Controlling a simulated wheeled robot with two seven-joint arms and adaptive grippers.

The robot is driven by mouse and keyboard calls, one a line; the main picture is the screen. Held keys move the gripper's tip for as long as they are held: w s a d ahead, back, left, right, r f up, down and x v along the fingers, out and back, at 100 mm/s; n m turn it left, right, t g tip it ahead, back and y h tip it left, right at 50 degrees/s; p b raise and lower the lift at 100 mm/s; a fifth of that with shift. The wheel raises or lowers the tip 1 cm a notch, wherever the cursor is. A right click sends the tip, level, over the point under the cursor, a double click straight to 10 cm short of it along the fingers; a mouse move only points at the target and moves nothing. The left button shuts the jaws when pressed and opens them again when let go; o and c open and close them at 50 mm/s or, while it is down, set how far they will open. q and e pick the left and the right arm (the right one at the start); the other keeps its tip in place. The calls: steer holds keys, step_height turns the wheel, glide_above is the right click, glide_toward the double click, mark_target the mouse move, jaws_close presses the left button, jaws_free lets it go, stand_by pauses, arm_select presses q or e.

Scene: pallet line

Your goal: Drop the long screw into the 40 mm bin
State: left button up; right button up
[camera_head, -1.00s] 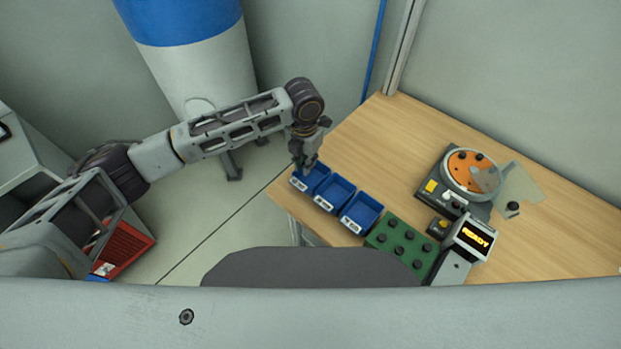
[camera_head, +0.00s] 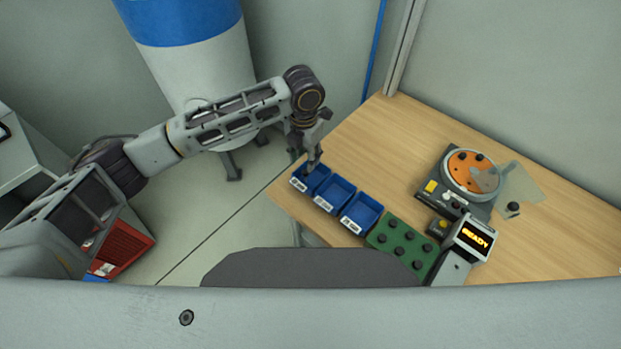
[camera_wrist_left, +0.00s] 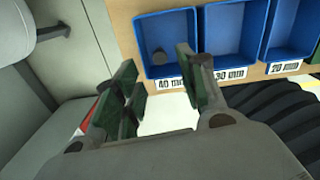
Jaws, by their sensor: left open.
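The 40 mm bin (camera_wrist_left: 176,28) is blue and carries a "40 mm" label on its front. In the head view it is the leftmost blue bin (camera_head: 298,183) of the row at the table's left edge. A small dark piece (camera_wrist_left: 158,57), which looks like a screw, lies inside it, partly near a finger; its length cannot be told. My left gripper (camera_head: 312,163) is over this bin. In the left wrist view its fingers (camera_wrist_left: 157,82) are apart with nothing between them. My right gripper is not in view.
Beside it stand the 30 mm bin (camera_wrist_left: 232,30) and the 20 mm bin (camera_wrist_left: 292,25), both seeming empty. A green block with several dark knobs (camera_head: 390,232), a display reading READY (camera_head: 474,238) and a device with an orange disc (camera_head: 470,172) follow.

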arm_select(q)
step_height(320, 180, up, 9)
stand_by(0.5)
steer(key=shift+n, duration=0.3)
stand_by(0.7)
